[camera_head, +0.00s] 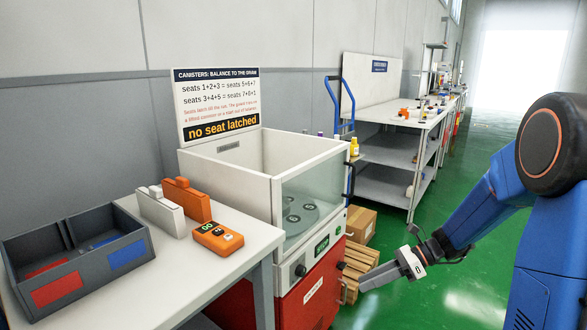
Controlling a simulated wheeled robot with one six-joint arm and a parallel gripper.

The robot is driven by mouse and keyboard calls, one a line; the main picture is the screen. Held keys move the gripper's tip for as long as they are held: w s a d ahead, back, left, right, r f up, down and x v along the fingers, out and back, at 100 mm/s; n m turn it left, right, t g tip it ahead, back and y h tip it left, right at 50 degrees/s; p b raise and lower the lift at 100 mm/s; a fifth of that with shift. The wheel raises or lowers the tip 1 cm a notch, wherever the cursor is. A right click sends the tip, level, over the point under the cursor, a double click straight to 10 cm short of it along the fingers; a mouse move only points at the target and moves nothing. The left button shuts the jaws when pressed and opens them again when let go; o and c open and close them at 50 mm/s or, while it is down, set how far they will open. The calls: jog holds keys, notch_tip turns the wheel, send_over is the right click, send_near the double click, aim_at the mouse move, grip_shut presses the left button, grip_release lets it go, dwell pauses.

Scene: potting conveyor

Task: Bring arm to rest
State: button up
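My gripper (367,284) is at the lower right of the head camera view, at the end of my blue arm. It hangs beside the front of the red and white machine, apart from the table, with green floor behind it. Its fingers appear as a single pale shape from this side, so I cannot tell whether they are open or shut. I see no object held in it. My arm reaches down and to the left from the right edge of the view.
The machine (231,176) has an open-topped, glass-fronted chamber. A white table (180,262) at left holds a dark divided bin (80,287), an orange meter (218,237) and two blocks. Cardboard boxes (361,224) and a shelved bench (394,152) stand behind. Green floor is clear at right.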

jog(key=s+d+r+n+t+h, duration=0.1)
jog(key=s+d+r+n+h, duration=0.1)
jog(key=s+n, duration=0.5)
jog(key=s+d+r+n+t+h, duration=0.2)
jog(key=s+d+r+n+h, duration=0.1)
jog(key=s+n+h, duration=0.3)
jog(key=s+d+r+n+t+h, duration=0.1)
jog(key=s+d+r+n+h, duration=0.1)
jog(key=s+r+n, duration=0.3)
jog(key=s+n+h, duration=0.1)
jog(key=s+n, duration=0.3)
jog(key=s, duration=0.4)
jog(key=shift+s+d+t+h, duration=0.2)
jog(key=shift+s+t+h, duration=0.1)
jog(key=shift+t+h, duration=0.1)
jog(key=shift+c, duration=0.6)
